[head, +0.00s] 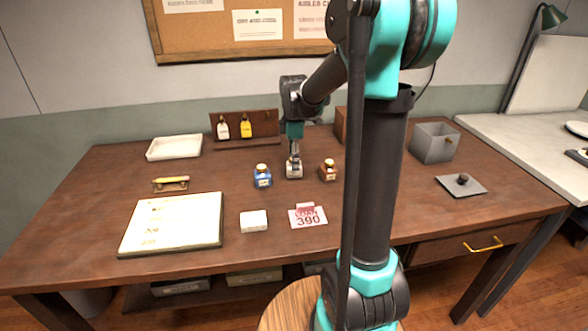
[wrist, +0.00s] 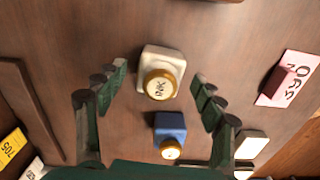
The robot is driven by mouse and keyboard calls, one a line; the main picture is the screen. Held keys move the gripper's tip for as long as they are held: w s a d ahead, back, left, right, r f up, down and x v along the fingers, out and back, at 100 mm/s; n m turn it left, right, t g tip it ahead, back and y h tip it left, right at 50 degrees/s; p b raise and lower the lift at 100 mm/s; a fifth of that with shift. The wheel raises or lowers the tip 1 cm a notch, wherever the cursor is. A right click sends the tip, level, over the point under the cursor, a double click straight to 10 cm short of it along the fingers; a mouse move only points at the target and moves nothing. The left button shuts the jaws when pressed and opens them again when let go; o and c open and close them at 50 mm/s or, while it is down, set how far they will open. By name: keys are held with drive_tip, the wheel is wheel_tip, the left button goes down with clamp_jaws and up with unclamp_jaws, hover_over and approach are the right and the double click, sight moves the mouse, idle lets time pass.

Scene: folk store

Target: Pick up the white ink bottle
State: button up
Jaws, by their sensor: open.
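The white ink bottle (wrist: 149,60) has a squarish body and a gold cap marked INK. In the wrist view it stands between the two dark green fingers of my gripper (wrist: 158,78), with a gap on each side. In the head view my gripper (head: 294,155) points down over the bottle (head: 294,173), partly covering it. My gripper is open and holds nothing. How far the fingertips are above the tabletop is hard to tell.
A blue ink bottle (head: 263,180) stands close by on the left, also in the wrist view (wrist: 171,125). A brown bottle (head: 328,172) stands to the right. A rack (head: 265,124) stands behind.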

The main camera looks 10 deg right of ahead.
drive_tip(key=shift+f, duration=1.1)
drive_tip(key=c, duration=1.3)
drive_tip(key=shift+r, duration=0.1)
